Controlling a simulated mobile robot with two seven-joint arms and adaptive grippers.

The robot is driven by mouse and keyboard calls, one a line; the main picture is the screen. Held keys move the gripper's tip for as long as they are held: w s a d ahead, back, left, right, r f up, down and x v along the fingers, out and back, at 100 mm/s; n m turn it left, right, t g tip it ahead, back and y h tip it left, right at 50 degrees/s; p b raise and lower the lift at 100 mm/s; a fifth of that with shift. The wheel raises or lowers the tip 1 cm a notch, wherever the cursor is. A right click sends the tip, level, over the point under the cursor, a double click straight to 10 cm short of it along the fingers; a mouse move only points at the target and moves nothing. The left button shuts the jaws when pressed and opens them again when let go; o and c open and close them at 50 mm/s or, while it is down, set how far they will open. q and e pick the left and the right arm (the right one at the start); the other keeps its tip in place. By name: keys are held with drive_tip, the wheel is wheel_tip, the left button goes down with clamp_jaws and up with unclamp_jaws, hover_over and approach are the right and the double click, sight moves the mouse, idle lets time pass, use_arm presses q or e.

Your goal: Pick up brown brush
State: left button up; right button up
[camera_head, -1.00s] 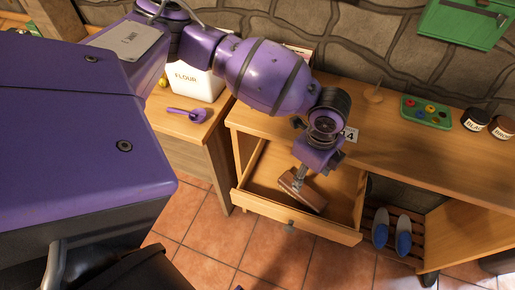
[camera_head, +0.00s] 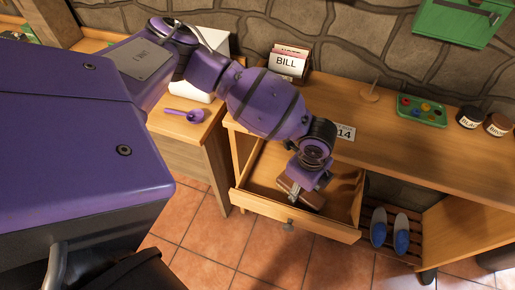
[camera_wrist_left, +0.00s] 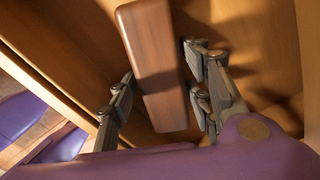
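The brown brush (camera_head: 313,201) lies in the open drawer (camera_head: 330,232), partly covered by my left gripper in the head view. In the left wrist view the brush (camera_wrist_left: 158,60) is a long wooden block. My left gripper (camera_wrist_left: 160,64) is open, with its fingers on either side of the brush and narrow gaps between them and the wood. In the head view the left gripper (camera_head: 302,188) is down inside the drawer, its fingertips mostly hidden. My right gripper is not in view.
The desk top (camera_head: 395,145) above the drawer bears a BILL card holder (camera_head: 288,63), a spindle (camera_head: 370,95), a green paint tray (camera_head: 422,112) and two jars (camera_head: 470,117). A purple scoop (camera_head: 190,115) lies on the left table. Slippers (camera_head: 402,235) stand on a slatted shelf.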

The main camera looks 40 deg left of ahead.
use_arm(q)
drive_tip(key=c, duration=0.9)
drive_tip(key=shift+r, duration=0.1)
